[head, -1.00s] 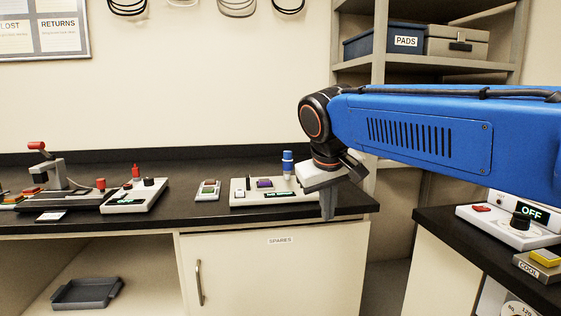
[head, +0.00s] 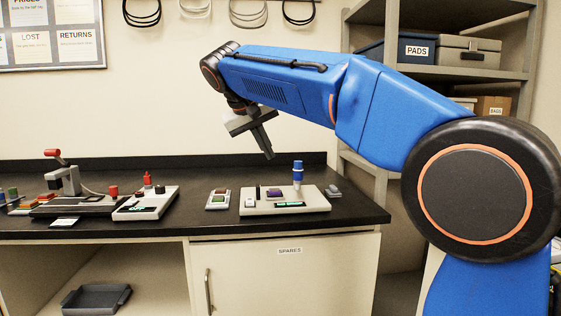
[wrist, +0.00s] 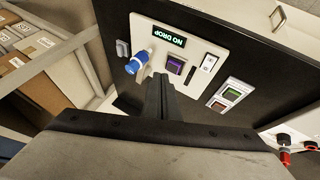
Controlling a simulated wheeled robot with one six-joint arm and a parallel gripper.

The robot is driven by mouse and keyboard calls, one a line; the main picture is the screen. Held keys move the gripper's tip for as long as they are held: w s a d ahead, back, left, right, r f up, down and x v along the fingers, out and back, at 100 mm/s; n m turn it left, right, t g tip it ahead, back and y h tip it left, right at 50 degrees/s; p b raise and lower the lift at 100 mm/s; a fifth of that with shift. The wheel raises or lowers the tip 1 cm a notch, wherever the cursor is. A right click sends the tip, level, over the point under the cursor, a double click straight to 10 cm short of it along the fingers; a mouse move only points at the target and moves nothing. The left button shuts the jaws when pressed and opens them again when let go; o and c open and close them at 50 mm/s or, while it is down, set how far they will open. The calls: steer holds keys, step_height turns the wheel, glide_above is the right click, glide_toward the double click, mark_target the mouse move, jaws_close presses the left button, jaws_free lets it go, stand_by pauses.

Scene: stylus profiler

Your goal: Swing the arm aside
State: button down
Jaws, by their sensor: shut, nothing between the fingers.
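My gripper (head: 268,156) is shut and empty, pointing down above the back of the bench. It is in the air, apart from everything. In the wrist view its closed fingers (wrist: 165,80) appear in front of a pale instrument (wrist: 196,40) with a display (wrist: 170,37) reading "NO DROP". In the head view that instrument (head: 237,207) has a purple square pad (head: 274,194) and an upright post with a blue top (head: 298,166). The blue top also shows in the wrist view (wrist: 133,66). A grey stand with a red-ended lever (head: 53,154) sits at the bench's left.
A pale box with a red knob (head: 146,203) and a small two-button panel (head: 218,199) share the black bench (head: 362,215). A small grey item (head: 333,192) lies right of the instrument. Shelves with a "PADS" box (head: 398,52) stand at the right.

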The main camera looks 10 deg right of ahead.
mark_target(294, 176)
steer(key=shift+w+d+f, duration=0.75)
steer(key=shift+d+f, duration=0.5)
steer(key=shift+d, duration=0.05)
steer(key=shift+w+d+f, duration=0.8)
steer(key=shift+d+f, duration=0.45)
steer(key=shift+d, duration=0.05)
steer(key=shift+w+d+f, duration=0.75)
steer(key=shift+d+f, duration=0.5)
steer(key=shift+d, duration=0.05)
steer(key=s+d+n+t+y, duration=0.1)
steer(key=d+n, duration=0.2)
steer(key=d, duration=0.3)
steer(key=shift+n+y, duration=0.3)
steer(key=shift+y, duration=0.1)
steer(key=shift+s, duration=0.1)
